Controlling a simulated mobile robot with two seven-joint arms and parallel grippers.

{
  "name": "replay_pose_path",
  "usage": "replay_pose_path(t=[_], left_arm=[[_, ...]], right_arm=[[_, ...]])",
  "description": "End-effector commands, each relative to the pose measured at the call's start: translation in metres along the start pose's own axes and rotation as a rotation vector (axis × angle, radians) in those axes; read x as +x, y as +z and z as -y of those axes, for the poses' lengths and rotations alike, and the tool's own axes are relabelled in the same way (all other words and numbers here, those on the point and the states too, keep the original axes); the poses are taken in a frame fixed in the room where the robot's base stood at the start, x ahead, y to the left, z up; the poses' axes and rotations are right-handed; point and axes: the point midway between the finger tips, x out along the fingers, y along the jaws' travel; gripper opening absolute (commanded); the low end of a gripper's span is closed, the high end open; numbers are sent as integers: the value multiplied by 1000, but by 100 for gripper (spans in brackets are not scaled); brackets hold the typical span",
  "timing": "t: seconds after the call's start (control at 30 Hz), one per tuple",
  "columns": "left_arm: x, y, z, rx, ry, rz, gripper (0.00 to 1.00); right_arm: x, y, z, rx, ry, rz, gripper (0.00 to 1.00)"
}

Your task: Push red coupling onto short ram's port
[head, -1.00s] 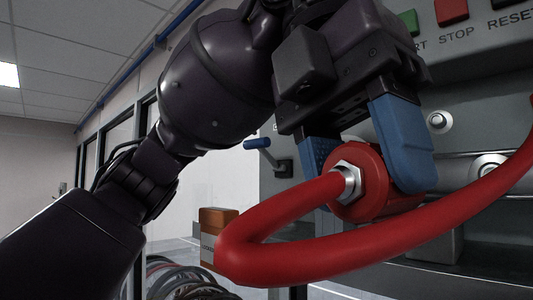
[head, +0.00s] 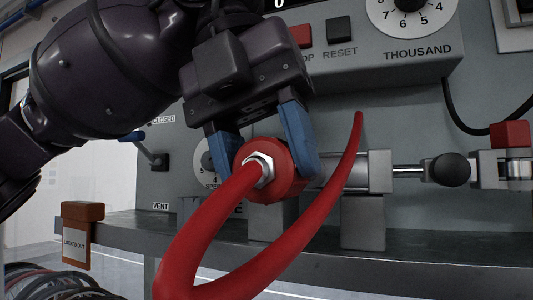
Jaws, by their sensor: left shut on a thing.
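My left gripper (head: 266,172) comes in from the upper left, its two blue fingers shut on either side of the red coupling (head: 284,158). The coupling has a silver hex nut facing me, and a thick red hose (head: 212,225) runs from it, looping low and back up to the right. A silver cylinder (head: 374,171), which looks like a ram, lies behind and right of the coupling, with a rod ending in a black knob. I cannot tell whether it is the short ram. No port shows clearly, and whether the coupling touches the cylinder is hidden. My right gripper is out of view.
The grey panel behind carries a red button (head: 301,36), a black reset button (head: 340,29) and a dial (head: 411,12). A red-topped metal fitting (head: 511,135) is at the right edge.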

Motion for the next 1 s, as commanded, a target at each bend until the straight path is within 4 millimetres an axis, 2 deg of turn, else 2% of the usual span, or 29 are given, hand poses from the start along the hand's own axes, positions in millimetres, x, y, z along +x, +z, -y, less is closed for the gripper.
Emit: replay_pose_path(t=[0.6, 0.77, 1.0], left_arm=[[-2, 43, 1, -1, -1, 0, 31], [-1, 52, 0, 0, -1, 0, 31], [0, 58, 0, -1, 0, 0, 31]], right_arm=[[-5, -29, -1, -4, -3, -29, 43], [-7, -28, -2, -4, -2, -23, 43], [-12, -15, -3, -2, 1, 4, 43]])
